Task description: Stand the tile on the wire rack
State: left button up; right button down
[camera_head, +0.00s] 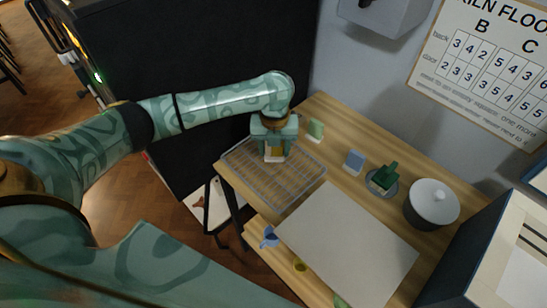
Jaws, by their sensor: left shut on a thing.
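The wire rack (284,187) lies on the wooden table at its left end, below the raised arm. My left gripper (273,147) points down over the far part of the rack. It is shut on a small pale tile with a yellowish face (274,154), held upright between the fingers. The tile's lower edge is at or just above the wires; I cannot tell if it touches. The fingers hide part of the tile. My right gripper is out of view.
Beyond are a dark green object (385,176) on a dish and a white lidded pot (432,202). A large pale board (346,245) covers the near table. A dark cabinet stands behind the arm.

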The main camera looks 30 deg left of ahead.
aim_at(273, 155)
pick_arm(q)
jog(key=shift+w+a+f+b, duration=0.2)
jog(key=shift+w+a+f, duration=0.1)
jog(key=shift+f, duration=0.2)
jog(key=shift+w+a+f+b, duration=0.15)
jog(key=shift+w+f, duration=0.1)
jog(key=shift+f, duration=0.2)
notch_tip(273, 155, down, 3)
jog(key=shift+w+a+r+b, duration=0.1)
jog(key=shift+r+b, duration=0.05)
jog(key=shift+b, duration=0.45)
jog(key=shift+f, duration=0.2)
jog(key=shift+f, duration=0.2)
jog(key=o, duration=1.1)
notch_tip(273, 155, up, 12)
jog(key=p, duration=0.4)
jog(key=shift+r, duration=0.2)
